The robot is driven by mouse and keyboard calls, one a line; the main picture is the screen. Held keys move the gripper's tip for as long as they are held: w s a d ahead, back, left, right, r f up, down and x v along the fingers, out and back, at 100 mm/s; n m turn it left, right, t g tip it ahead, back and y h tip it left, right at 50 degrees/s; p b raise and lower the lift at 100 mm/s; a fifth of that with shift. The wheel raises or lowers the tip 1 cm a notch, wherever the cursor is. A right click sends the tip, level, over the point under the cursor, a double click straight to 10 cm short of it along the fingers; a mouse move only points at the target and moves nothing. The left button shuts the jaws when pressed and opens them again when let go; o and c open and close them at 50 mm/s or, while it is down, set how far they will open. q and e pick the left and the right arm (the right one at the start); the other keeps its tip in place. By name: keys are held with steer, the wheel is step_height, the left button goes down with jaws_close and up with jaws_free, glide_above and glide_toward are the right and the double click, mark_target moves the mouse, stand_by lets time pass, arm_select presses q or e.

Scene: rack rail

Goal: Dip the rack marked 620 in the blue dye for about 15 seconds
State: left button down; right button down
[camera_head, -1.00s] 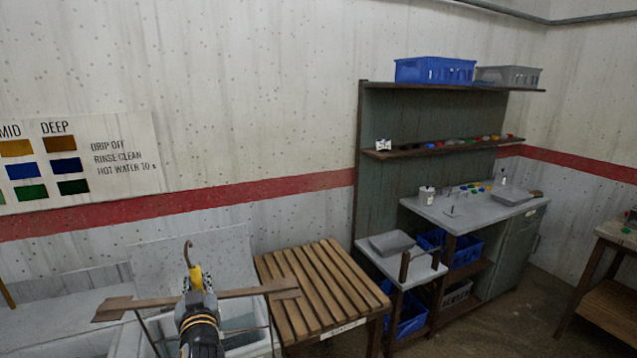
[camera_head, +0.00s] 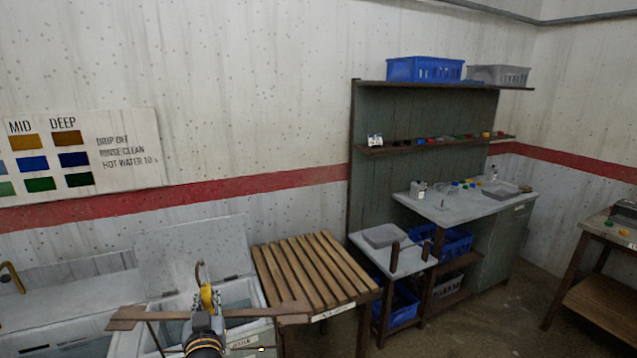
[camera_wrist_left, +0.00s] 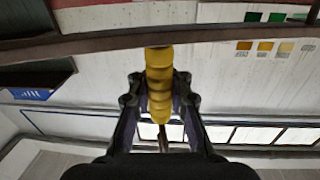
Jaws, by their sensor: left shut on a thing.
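My left gripper (camera_head: 205,322) is shut on the yellow grip (camera_head: 207,298) of a hanging rack. A curved hook rises above the grip, and a brown wooden bar (camera_head: 275,309) runs crosswise. In the left wrist view the yellow grip (camera_wrist_left: 159,82) sits between the two fingers, with the bar (camera_wrist_left: 75,45) beyond it. I cannot read any number on the rack. It is over or in front of a pale open tub (camera_head: 240,293) with a raised lid (camera_head: 200,252); which of these I cannot tell. The liquid's colour is unclear. My right gripper is out of view.
A slatted wooden table (camera_head: 312,270) stands right of the tub. A grey workbench (camera_head: 465,203) with blue crates (camera_head: 455,243) is farther right. A colour chart (camera_head: 75,155) hangs on the wall. A brass tap (camera_head: 12,277) is at far left. Open floor lies at lower right.

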arm_select(q)
steer(key=s+d+f+m+h, duration=0.3)
steer(key=s+d+f+h, duration=0.2)
steer(key=s+f, duration=0.6)
step_height(320, 180, down, 2)
steer(key=shift+s+d+f+t+h, duration=0.2)
steer(key=shift+d+t+h, duration=0.15)
steer(key=shift+d, duration=0.9)
steer(key=shift+a, duration=0.1)
